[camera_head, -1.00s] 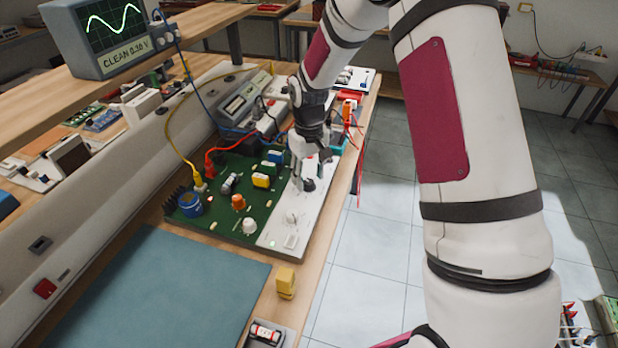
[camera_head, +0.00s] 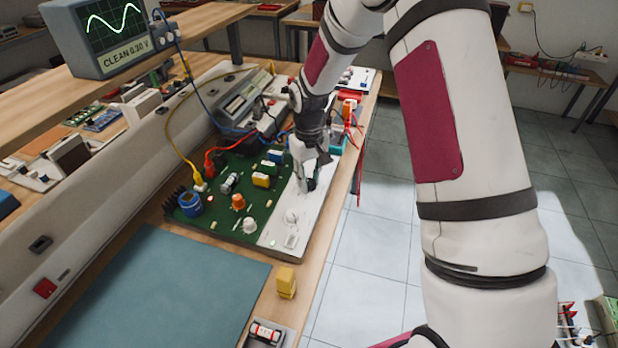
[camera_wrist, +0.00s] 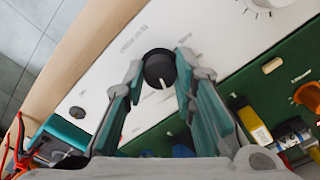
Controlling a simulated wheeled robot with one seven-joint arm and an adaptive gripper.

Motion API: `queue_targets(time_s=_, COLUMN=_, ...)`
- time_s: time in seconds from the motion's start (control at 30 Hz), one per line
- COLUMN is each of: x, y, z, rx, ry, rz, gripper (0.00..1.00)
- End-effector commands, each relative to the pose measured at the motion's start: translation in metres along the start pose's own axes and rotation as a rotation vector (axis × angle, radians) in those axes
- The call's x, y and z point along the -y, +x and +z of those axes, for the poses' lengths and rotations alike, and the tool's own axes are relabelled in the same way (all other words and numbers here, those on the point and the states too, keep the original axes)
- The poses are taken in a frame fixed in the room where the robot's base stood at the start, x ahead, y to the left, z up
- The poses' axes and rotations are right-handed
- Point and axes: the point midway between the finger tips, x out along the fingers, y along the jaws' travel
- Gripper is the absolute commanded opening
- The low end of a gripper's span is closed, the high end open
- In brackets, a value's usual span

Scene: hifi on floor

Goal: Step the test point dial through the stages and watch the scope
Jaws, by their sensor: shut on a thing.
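The black test point dial (camera_wrist: 159,70) with a white pointer line sits on the white panel strip (camera_wrist: 105,60) of the green circuit board (camera_head: 225,219). My gripper (camera_wrist: 160,72) is shut on the dial, with a fingertip on either side of it in the wrist view. In the head view my gripper (camera_head: 308,182) reaches down to the panel and mostly hides the dial. The scope (camera_head: 110,30) stands on the shelf at upper left.
Yellow (camera_head: 178,155) and red (camera_head: 212,158) leads run to the board. A white knob (camera_head: 291,215) lies nearer on the panel. A yellow block (camera_head: 286,281) stands at the bench edge beside the blue mat (camera_head: 150,290).

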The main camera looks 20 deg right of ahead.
Motion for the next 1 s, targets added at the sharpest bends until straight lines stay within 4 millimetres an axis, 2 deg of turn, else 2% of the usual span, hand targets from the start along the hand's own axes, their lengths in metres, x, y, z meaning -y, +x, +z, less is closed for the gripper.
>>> queue_targets(time_s=0.27, x=0.0007, y=0.0002, z=-0.0004, rx=0.000, ry=0.141, rz=0.001, gripper=0.00)
queue_targets(time_s=0.7, x=0.0008, y=0.0004, z=-0.0001, rx=0.001, ry=0.481, rz=0.001, gripper=0.00)
queue_targets(time_s=1.0, x=0.0010, y=0.0001, z=-0.0001, rx=0.001, ry=0.627, rz=0.000, gripper=0.00)
